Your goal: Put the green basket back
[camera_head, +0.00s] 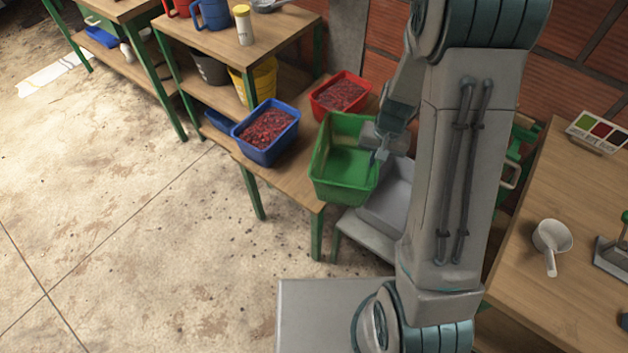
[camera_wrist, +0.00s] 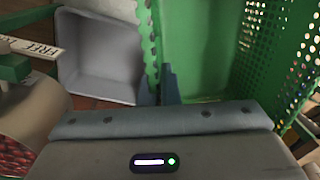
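The green basket (camera_head: 343,193) is empty, with perforated walls. In the head view it is at the right end of the low wooden table, beside the blue basket. I cannot tell whether it rests fully on the tabletop. My gripper (camera_head: 379,152) is at its right rim. In the wrist view the green basket (camera_wrist: 205,50) fills the upper right. The two dark fingertips of my gripper (camera_wrist: 158,88) sit close on either side of its wall and look shut on it. My arm hides part of the area to the right.
A blue basket (camera_head: 265,155) and a red basket (camera_head: 318,108), both filled with red fruit, stand on the table (camera_head: 285,178). A grey tub (camera_head: 385,208) is just right of the green basket. A white scoop (camera_head: 552,238) lies on the right table. The floor at left is clear.

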